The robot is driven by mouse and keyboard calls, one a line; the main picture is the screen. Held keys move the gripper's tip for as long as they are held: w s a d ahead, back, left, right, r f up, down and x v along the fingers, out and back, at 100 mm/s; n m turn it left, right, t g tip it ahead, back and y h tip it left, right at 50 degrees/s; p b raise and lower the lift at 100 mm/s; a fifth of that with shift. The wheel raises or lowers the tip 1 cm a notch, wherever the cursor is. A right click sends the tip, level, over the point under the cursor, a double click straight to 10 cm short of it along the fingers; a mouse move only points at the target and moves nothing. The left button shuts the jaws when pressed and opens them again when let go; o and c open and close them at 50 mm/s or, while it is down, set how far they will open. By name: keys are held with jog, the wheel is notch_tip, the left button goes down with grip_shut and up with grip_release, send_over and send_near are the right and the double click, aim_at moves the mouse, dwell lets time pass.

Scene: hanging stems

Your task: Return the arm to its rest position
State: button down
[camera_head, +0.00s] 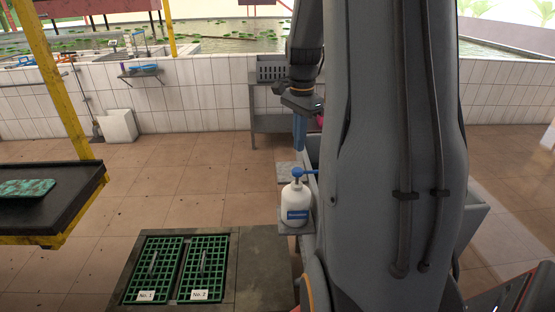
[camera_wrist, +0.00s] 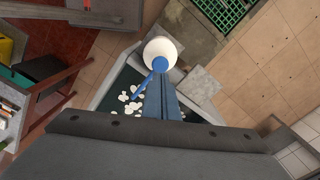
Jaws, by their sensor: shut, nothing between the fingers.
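My arm rises large through the right middle of the head view. My gripper (camera_head: 300,133) hangs from it, pointing down, with its blue fingers together and nothing between them. In the wrist view the closed fingers (camera_wrist: 163,98) point towards a white pump bottle. The bottle (camera_head: 296,206) has a blue pump head and stands upright on a small ledge. The fingertips appear just above the pump head in the head view, with a small gap in the picture. The bottle also shows from above in the wrist view (camera_wrist: 172,48).
A grey bin (camera_wrist: 106,87) with white pieces lies below the gripper, partly hidden by my arm. Two green grid trays (camera_head: 153,268) (camera_head: 204,266) lie at the front. A dark table (camera_head: 50,213) with a yellow frame stands left. A grey rack (camera_head: 270,123) stands behind.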

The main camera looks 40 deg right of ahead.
jog(key=s+a+f+n+b, duration=0.2)
jog(key=a+n, duration=0.4)
jog(key=a, duration=0.3)
jog(key=s+a+f+n+t+b, duration=0.1)
jog(key=s+a+f+n, duration=0.3)
jog(key=a, duration=0.6)
jog(key=s+a+f+n+b, duration=0.3)
jog(key=a+f+n, duration=0.3)
jog(key=a+n, duration=0.2)
jog(key=shift+s+a, duration=0.2)
jog(key=shift+a, duration=0.45)
